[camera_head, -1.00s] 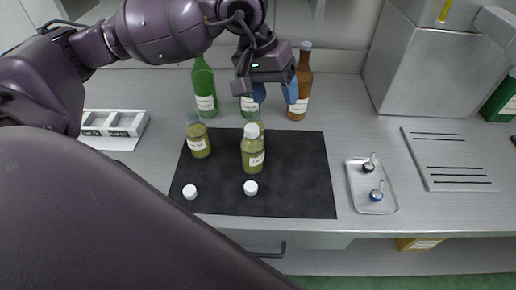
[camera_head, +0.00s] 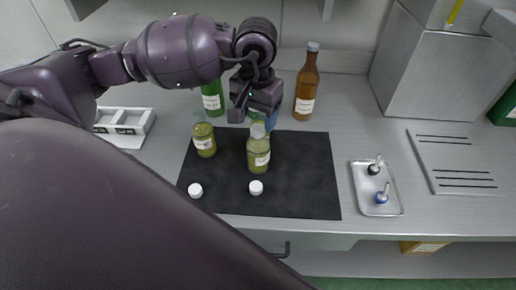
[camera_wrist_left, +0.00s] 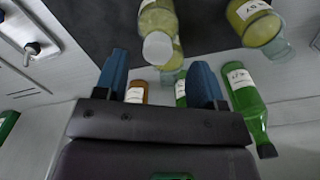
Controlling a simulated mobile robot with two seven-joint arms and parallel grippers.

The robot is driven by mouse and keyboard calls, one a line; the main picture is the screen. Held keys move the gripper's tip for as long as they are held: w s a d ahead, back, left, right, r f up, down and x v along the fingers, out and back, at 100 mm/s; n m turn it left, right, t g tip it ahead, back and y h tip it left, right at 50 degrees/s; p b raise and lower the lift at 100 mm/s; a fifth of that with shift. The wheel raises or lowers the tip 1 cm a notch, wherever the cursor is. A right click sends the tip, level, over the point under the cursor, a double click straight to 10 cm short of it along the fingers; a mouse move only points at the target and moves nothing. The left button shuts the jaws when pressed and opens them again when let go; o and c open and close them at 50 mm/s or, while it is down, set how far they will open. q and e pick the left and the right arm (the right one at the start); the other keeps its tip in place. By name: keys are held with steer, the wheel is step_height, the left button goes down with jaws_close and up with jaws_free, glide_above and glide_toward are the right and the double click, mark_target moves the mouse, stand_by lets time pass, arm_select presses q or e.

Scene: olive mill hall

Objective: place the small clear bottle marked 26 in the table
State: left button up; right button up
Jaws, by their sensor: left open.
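Small clear bottles of yellow-green liquid stand on a dark mat (camera_head: 305,175). The front bottle (camera_head: 259,158) has a white cap; the left bottle (camera_head: 204,141) has a clear, open-looking neck. A third bottle is mostly hidden behind the front one. Labels are too small to read, so I cannot tell which is 26. My left gripper (camera_head: 262,115) is open just behind the front bottle, pointing down. In the left wrist view its blue fingers (camera_wrist_left: 160,80) are apart, with the capped bottle (camera_wrist_left: 158,20) and the hidden bottle's clear top beyond them.
Two white caps (camera_head: 195,190) (camera_head: 256,187) lie at the mat's front. A green bottle (camera_head: 212,100) and a brown bottle (camera_head: 306,88) stand behind. A metal tray (camera_head: 362,190) with small stoppers is right; a white rack (camera_head: 135,128) is left. The mat's right part is clear.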

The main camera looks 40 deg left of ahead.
mark_target(257, 129)
arm_select(q)
steer(key=shift+d+f+p, duration=0.1)
steer(key=shift+f+p, duration=0.3)
steer(key=shift+f, duration=2.1)
jaws_close()
